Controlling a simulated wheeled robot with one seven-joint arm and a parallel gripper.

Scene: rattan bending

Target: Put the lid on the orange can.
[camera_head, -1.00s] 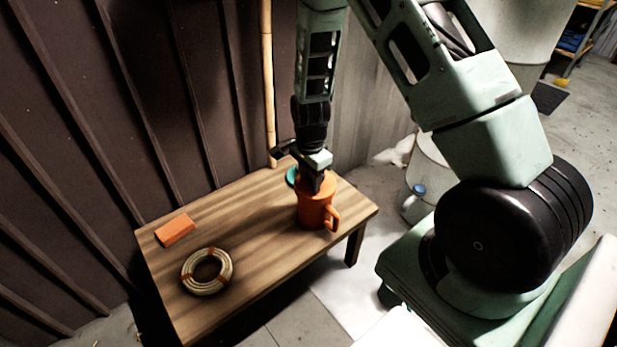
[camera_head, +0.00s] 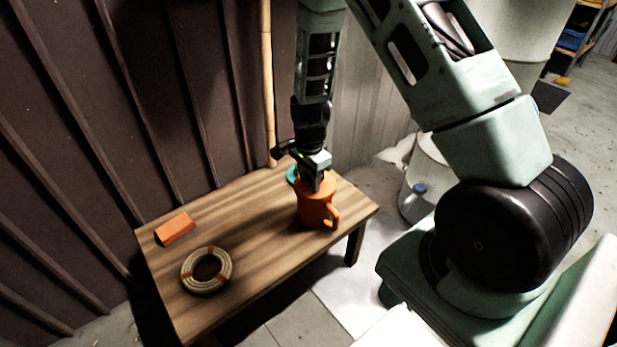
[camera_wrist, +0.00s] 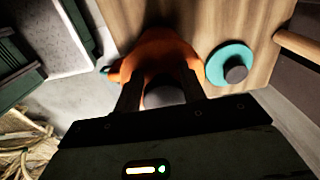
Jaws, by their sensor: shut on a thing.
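The orange can (camera_head: 316,212), a mug-like body with a side handle, stands upright near the table's right end. My gripper (camera_head: 316,187) points down right over its top. In the wrist view my gripper (camera_wrist: 163,92) is shut on the grey knob (camera_wrist: 163,97) of a lid. Orange surrounds the knob, so the lid seems orange; its edge blends with the can (camera_wrist: 160,50), and I cannot tell whether it is fully seated. A teal lid (camera_wrist: 229,64) with its own grey knob lies on the table beside the can; it is partly hidden in the head view (camera_head: 292,175).
The wooden table (camera_head: 262,240) also holds an orange block (camera_head: 175,229) and a coiled rattan ring (camera_head: 206,271) on its left part. A bamboo pole (camera_head: 268,90) stands behind it against the dark ribbed wall. The table's middle is clear.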

